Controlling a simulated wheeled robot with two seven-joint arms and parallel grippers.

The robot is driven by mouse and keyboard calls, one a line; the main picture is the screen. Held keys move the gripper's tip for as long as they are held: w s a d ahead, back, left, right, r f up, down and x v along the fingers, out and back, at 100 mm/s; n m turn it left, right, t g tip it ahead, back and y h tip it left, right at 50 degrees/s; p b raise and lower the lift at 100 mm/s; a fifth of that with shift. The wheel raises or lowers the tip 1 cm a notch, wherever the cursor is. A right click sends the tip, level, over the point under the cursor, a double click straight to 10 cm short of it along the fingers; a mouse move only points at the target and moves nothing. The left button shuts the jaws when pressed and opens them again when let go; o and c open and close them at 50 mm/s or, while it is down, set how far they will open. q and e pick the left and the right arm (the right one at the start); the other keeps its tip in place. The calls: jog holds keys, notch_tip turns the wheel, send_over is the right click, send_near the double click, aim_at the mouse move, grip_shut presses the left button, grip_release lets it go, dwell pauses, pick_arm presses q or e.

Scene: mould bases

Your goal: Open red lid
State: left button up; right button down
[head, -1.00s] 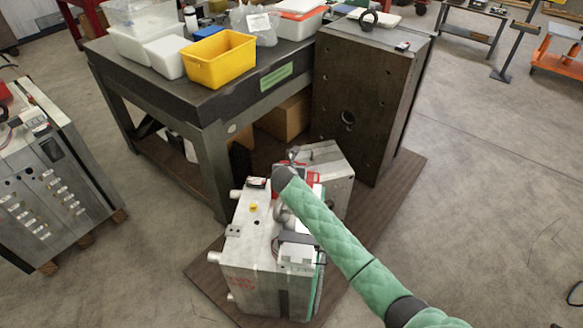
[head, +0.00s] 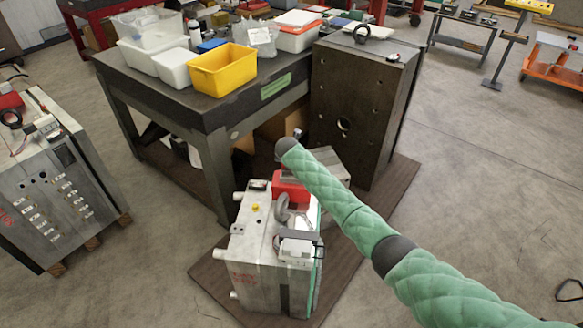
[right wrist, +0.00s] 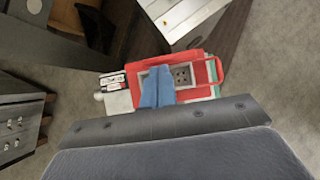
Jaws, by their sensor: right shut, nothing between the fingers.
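The red lid (head: 290,188) is on top of the pale metal mould base (head: 262,240), near its back end. In the right wrist view the red part (right wrist: 190,59) surrounds a grey socket with dark holes, and a red loop is on its right side. I cannot tell how far the lid is tilted. My right gripper's blue fingers (right wrist: 157,72) are shut and empty, in front of the socket in that view; contact cannot be judged. In the head view my green-sleeved right arm reaches over the mould and hides these fingers. My left gripper is not in view.
A dark workbench (head: 210,115) with a yellow bin (head: 222,72) and white bins stands behind. A tall dark steel block (head: 360,115) is at back right. Another mould base (head: 55,190) stands at left. Open floor lies at right.

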jog(key=w, duration=0.1)
jog(key=w+b, duration=0.2)
jog(key=shift+w+d+r+g, duration=0.1)
jog(key=shift+w+r+g, duration=0.1)
jog(key=shift+r+g, duration=0.1)
jog(key=shift+w, duration=0.35)
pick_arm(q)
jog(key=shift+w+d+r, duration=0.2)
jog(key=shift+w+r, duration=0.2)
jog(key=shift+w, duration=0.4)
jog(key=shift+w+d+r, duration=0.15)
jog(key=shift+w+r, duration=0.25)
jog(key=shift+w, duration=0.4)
